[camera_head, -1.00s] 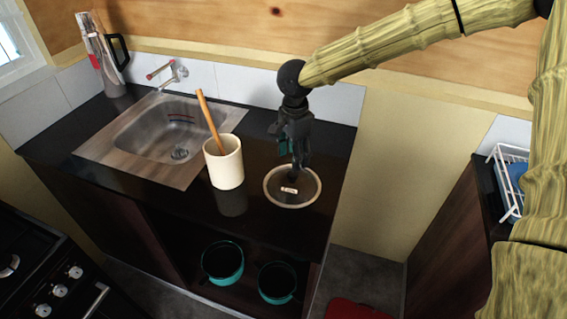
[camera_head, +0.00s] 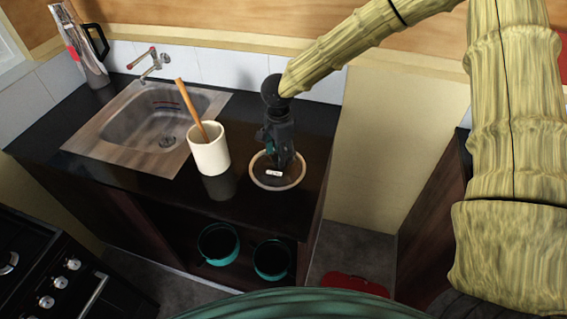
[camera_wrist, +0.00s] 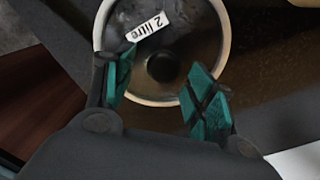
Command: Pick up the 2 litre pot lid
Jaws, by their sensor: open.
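The pot lid (camera_head: 288,183) is round with a pale rim and a dark glassy middle, lying flat on the black counter. In the wrist view the lid (camera_wrist: 206,38) bears a white label reading "2 litre" and has a dark round knob (camera_wrist: 163,67) at its centre. My gripper (camera_head: 281,164) is over the back part of the lid, pointing down. In the wrist view my gripper (camera_wrist: 160,95) is open, with its green-padded fingers on either side below the knob. Nothing is between the fingers. Whether a fingertip touches the lid is unclear.
A cream crock (camera_head: 209,155) with a wooden utensil stands left of the lid. A sink (camera_head: 150,123) with a tap is farther left. Two teal pots (camera_head: 218,245) (camera_head: 272,260) sit on the shelf below. The counter's right edge is close to the lid.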

